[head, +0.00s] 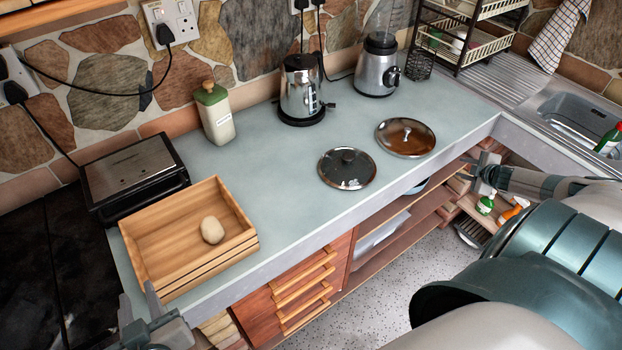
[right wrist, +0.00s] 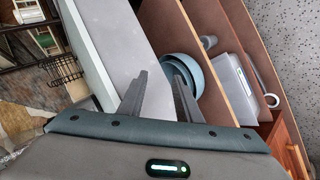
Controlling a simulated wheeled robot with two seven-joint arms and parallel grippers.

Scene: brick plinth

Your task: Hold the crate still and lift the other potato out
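The wooden crate (head: 240,245) stands on the counter at the left in the head view. One pale potato (head: 212,230) lies inside it, toward its right side; no other potato shows. My left gripper (head: 139,303) is at the crate's near left corner, low in the picture. Its fingers are apart, and I cannot tell whether they touch the crate. My right gripper (right wrist: 158,95) is open and empty in the right wrist view, beside the counter's front edge and the shelves. In the head view it (head: 478,172) is far right of the crate.
A black grill (head: 133,175) stands behind the crate. A green-capped bottle (head: 215,115), kettle (head: 301,92) and blender (head: 378,68) stand along the wall. Two pan lids (head: 347,169) (head: 405,138) lie right of the crate. Counter between crate and lids is clear.

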